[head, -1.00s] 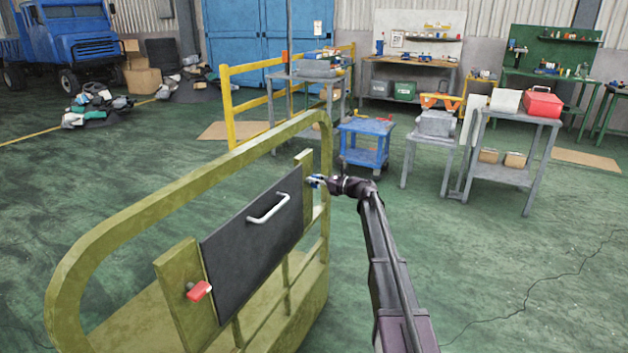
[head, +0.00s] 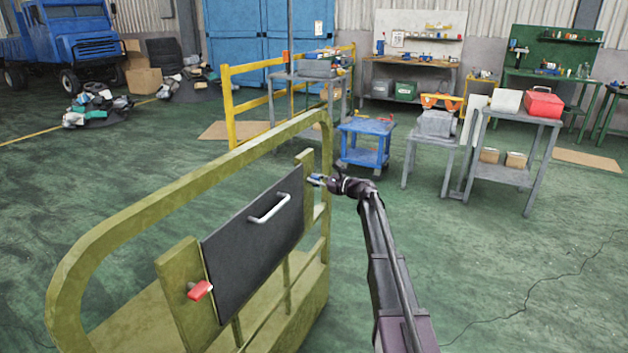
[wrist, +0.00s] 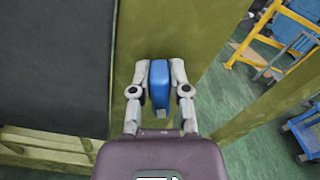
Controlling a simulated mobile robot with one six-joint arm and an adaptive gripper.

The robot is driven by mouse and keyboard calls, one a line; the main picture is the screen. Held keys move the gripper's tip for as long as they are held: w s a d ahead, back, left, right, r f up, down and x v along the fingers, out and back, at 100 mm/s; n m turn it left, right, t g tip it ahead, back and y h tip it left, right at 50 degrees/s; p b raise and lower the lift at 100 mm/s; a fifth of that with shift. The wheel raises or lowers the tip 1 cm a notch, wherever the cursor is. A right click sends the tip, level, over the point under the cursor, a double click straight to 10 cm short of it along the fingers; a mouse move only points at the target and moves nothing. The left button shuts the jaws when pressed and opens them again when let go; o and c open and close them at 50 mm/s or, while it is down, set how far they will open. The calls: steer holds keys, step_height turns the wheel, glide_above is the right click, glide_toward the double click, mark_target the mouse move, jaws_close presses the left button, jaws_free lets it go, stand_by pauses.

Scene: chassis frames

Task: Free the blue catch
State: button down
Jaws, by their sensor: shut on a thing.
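The blue catch (wrist: 159,84) is on the olive post at the right edge of the dark panel (head: 253,240). In the wrist view my gripper (wrist: 160,72) has one finger on each side of it and is shut on it. The catch looks upright in that view. In the head view my gripper (head: 318,180) reaches the post from the right and covers most of the catch. A red catch (head: 200,290) sits on the post at the panel's left side. A white handle (head: 268,207) is on the panel's face.
The olive frame's curved rail (head: 150,205) rises around the panel. A blue cart (head: 365,145), grey tables and a yellow railing (head: 262,100) stand farther back. The green floor to the right of my arm is clear.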

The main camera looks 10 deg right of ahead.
steer(key=n, duration=0.3)
steer(key=shift+s+f+n, duration=0.15)
steer(key=shift+n, duration=0.15)
steer(key=n, duration=0.3)
steer(key=shift+s+f+n, duration=0.1)
steer(key=shift+f+n, duration=0.05)
steer(key=shift+n, duration=0.15)
steer(key=n, duration=0.4)
steer(key=n+b, duration=0.1)
steer(key=n, duration=0.1)
steer(key=shift+a+f+n, duration=0.1)
steer(key=shift+f+n, duration=0.2)
steer(key=shift+n, duration=0.1)
steer(key=c, duration=0.7)
jaws_free()
steer(key=shift+o, duration=0.5)
steer(key=shift+s, duration=0.2)
